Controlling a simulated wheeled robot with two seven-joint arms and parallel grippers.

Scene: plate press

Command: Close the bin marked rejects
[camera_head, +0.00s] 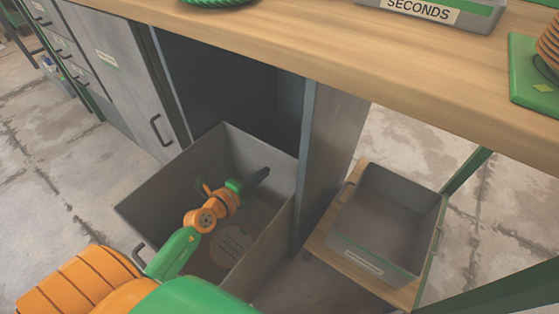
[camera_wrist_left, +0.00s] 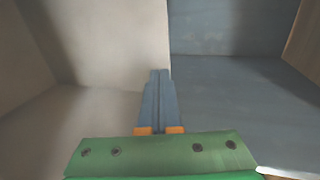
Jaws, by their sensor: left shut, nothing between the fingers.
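A deep grey bin (camera_head: 150,203) stands pulled out from the open bay of the cabinet under the counter. Its handle (camera_head: 138,256) shows at the front, partly behind my arm; I see no readable rejects mark on it. My left arm reaches over the bin. My left gripper (camera_head: 262,174) is shut and empty, over the bin's opening near its back right side. I cannot tell whether it touches the wall. In the left wrist view the closed fingers (camera_wrist_left: 158,90) point at pale and blue-grey surfaces. My right gripper is not in view.
A wooden counter (camera_head: 330,55) runs above the bin, with a tray marked SECONDS (camera_head: 470,22) on it. A grey crate (camera_head: 390,210) stands on a low wooden trolley (camera_head: 318,240) to the right. A closed cabinet door (camera_head: 125,75) is at left.

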